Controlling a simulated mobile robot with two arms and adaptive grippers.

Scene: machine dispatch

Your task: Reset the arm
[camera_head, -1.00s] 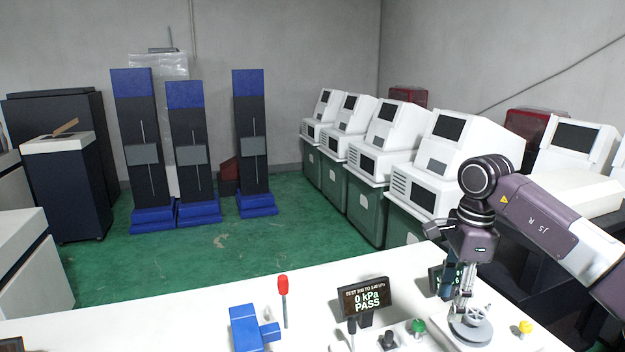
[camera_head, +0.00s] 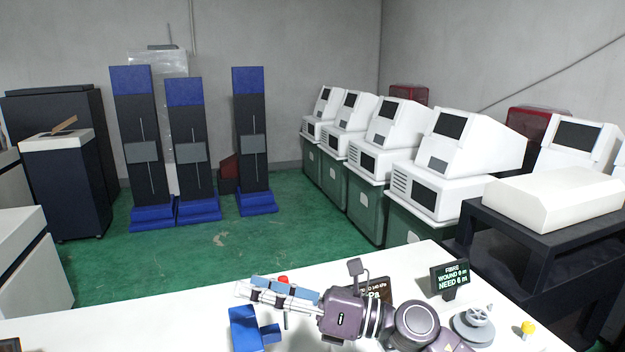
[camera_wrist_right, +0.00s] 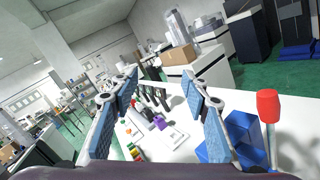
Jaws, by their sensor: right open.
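My right gripper (camera_head: 247,288) reaches leftward over the white table, with its fingers spread apart and nothing between them. In the right wrist view its two blue-padded fingers (camera_wrist_right: 160,80) stand wide open. The right arm lies low across the table front, covering part of the pressure display (camera_head: 380,288). A red-capped post (camera_head: 283,279) is mostly hidden by the gripper; the wrist view shows its red cap (camera_wrist_right: 268,106) right of the fingers. A blue block fixture (camera_head: 243,328) sits just below the gripper in the head view. My left gripper is not in view.
A display (camera_head: 450,279) reads "FIBRE WOUND 0 m NEED 6 m". A grey spool (camera_head: 474,328) and a yellow knob (camera_head: 527,327) are on the table at right. White machines (camera_head: 455,145) stand behind. The table's left part (camera_head: 130,325) is largely clear.

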